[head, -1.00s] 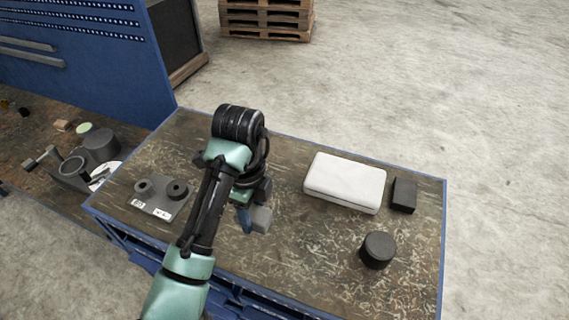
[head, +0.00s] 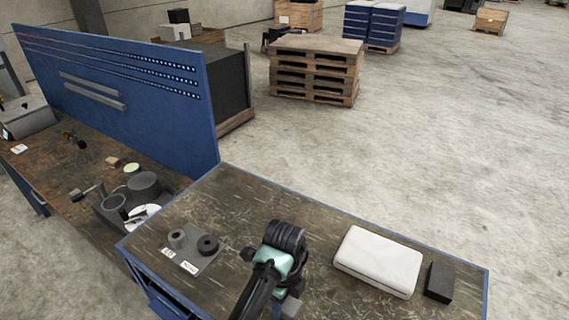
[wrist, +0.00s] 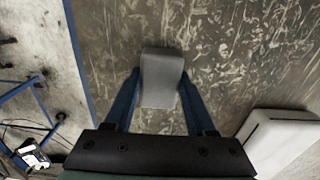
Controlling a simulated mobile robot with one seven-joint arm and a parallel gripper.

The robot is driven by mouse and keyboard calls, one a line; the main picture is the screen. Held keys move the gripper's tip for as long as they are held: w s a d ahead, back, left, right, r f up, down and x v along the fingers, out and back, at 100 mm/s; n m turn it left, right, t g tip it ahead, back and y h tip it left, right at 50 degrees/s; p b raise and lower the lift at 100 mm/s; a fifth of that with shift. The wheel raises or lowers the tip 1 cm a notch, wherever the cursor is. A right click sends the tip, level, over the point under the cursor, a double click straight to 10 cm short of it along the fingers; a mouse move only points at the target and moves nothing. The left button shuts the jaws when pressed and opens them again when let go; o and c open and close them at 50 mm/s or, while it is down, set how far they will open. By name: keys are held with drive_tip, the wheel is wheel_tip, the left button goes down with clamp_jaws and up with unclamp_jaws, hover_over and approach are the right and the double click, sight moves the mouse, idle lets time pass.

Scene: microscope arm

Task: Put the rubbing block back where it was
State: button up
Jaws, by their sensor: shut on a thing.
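The rubbing block looks to be the small grey block (wrist: 161,82) between the two blue fingers of my gripper (wrist: 162,76) in the wrist view. The fingers are shut on its two sides. Behind it is the worn brown bench top; I cannot tell how much gap is below the block. In the head view the grey block (head: 292,308) shows near the bottom edge, right of my wrist, and my fingers are mostly hidden or cut off.
A grey plate (head: 189,262) with two dark round parts and labels lies left of my arm on the bench (head: 240,196). A white case (head: 378,262) and a dark block (head: 439,282) stand to the right. A second bench (head: 60,178) with a blue panel is at left.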

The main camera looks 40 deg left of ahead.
drive_tip(key=shift+f, duration=0.15)
drive_tip(key=o, duration=1.3)
wheel_tip(320, 180, up, 12)
drive_tip(key=shift+r, duration=0.25)
